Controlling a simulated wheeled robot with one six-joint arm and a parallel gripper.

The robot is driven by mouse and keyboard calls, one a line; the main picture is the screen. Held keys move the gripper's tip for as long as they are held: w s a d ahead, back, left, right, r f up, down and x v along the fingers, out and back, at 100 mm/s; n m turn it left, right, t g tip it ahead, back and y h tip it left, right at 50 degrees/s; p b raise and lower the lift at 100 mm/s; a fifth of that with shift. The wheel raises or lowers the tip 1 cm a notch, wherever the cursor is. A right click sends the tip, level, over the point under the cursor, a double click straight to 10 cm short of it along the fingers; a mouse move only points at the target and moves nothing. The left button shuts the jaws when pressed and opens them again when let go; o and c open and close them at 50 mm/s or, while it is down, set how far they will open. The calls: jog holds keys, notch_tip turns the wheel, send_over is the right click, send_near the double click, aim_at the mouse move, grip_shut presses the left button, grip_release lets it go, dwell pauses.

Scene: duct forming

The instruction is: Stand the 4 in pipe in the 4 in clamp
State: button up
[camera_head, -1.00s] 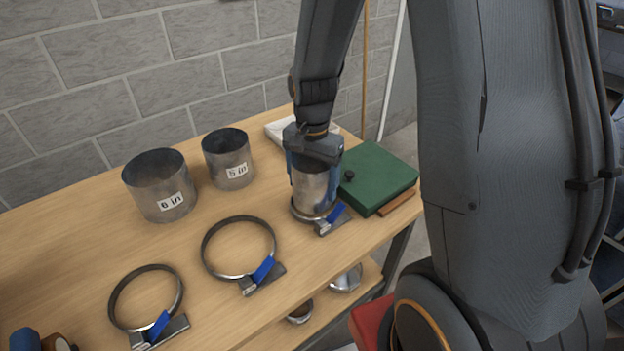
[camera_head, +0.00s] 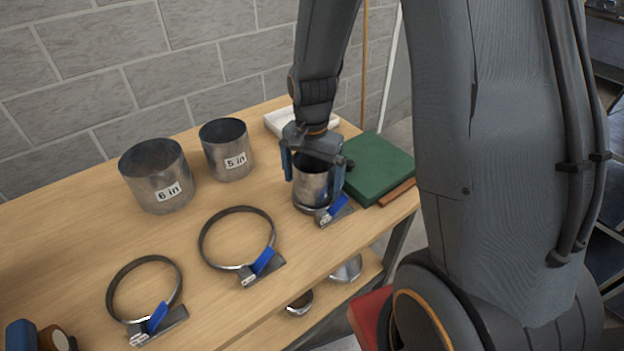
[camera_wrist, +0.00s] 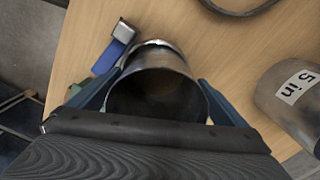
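The 4 in pipe (camera_head: 310,188) is a short grey metal tube standing upright, its lower end inside the ring of the 4 in clamp (camera_head: 333,211) at the right of the bench. The clamp has a blue lever and a metal base plate. My gripper (camera_head: 314,178) is above and around the pipe, one blue finger on each side. The fingers look spread, with a slight gap at the left one. In the wrist view the pipe (camera_wrist: 155,65) shows its open mouth between the fingers, and the clamp's blue lever (camera_wrist: 108,57) is beside it. The pipe's label is not visible.
The 5 in pipe (camera_head: 228,160) and 6 in pipe (camera_head: 155,185) stand behind two larger empty clamps (camera_head: 262,262) (camera_head: 155,318).

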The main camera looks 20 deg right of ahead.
jog(key=shift+r, duration=0.1)
notch_tip(320, 180, up, 8)
jog(key=b, duration=0.1)
jog(key=shift+f, duration=0.2)
dwell(0.3)
dwell(0.3)
